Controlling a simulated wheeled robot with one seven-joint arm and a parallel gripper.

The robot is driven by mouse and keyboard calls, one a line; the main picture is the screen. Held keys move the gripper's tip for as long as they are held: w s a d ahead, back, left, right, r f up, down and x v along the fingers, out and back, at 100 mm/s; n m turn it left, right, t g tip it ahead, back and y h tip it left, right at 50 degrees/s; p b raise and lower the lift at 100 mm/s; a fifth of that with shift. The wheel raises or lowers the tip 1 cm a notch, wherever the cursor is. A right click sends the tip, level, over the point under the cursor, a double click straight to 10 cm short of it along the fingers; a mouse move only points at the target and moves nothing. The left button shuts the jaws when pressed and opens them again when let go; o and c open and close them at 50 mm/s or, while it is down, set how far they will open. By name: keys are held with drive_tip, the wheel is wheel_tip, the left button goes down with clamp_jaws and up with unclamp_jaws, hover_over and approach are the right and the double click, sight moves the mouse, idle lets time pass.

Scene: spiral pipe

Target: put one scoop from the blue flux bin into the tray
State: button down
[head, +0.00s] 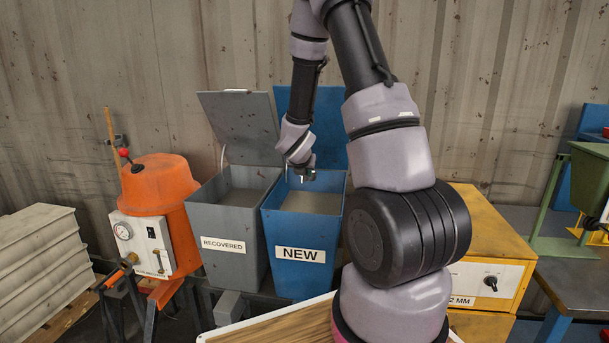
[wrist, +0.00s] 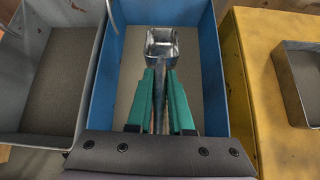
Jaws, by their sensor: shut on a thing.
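The blue flux bin (head: 301,245), labelled NEW, stands open with its lid up and grey-brown flux (head: 312,202) inside. In the wrist view, the blue bin (wrist: 101,85) surrounds my gripper (wrist: 160,78), which is shut on the handle of a metal scoop (wrist: 162,46). The scoop's square pan is over the flux inside the bin's outline. I cannot tell whether it touches the flux, and no heap shows in it.
A grey bin labelled RECOVERED (head: 225,232) stands open left of the blue bin. An orange machine (head: 160,205) is farther left. The yellow cabinet (head: 492,250) is at the right, partly behind my arm. A wooden-topped surface (head: 280,328) is in front.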

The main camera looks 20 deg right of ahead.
drive_tip(key=shift+w+d+g+y, duration=0.15)
drive_tip(key=shift+w+g+y, duration=0.35)
drive_tip(key=shift+g, duration=0.2)
drive_tip(key=shift+s+f, duration=0.1)
drive_tip(key=shift+f, duration=0.2)
drive_tip(key=w+d+f, duration=0.1)
drive_tip(key=w+f, duration=0.1)
drive_tip(key=f, duration=0.4)
drive_tip(key=w+d+f, duration=0.2)
drive_tip(key=w+f, duration=0.1)
drive_tip(key=f, duration=0.4)
drive_tip(key=shift+d+g, duration=0.25)
drive_tip(key=shift+g, duration=0.15)
drive_tip(key=shift+r, duration=0.1)
idle(1.2)
drive_tip(key=shift+s+a+r+t, duration=0.1)
drive_tip(key=shift+r+t, duration=0.1)
drive_tip(key=shift+r, duration=0.35)
drive_tip(key=shift+s+a+r+t, duration=0.1)
drive_tip(key=shift+r+t, duration=0.1)
drive_tip(key=shift+r, duration=0.35)
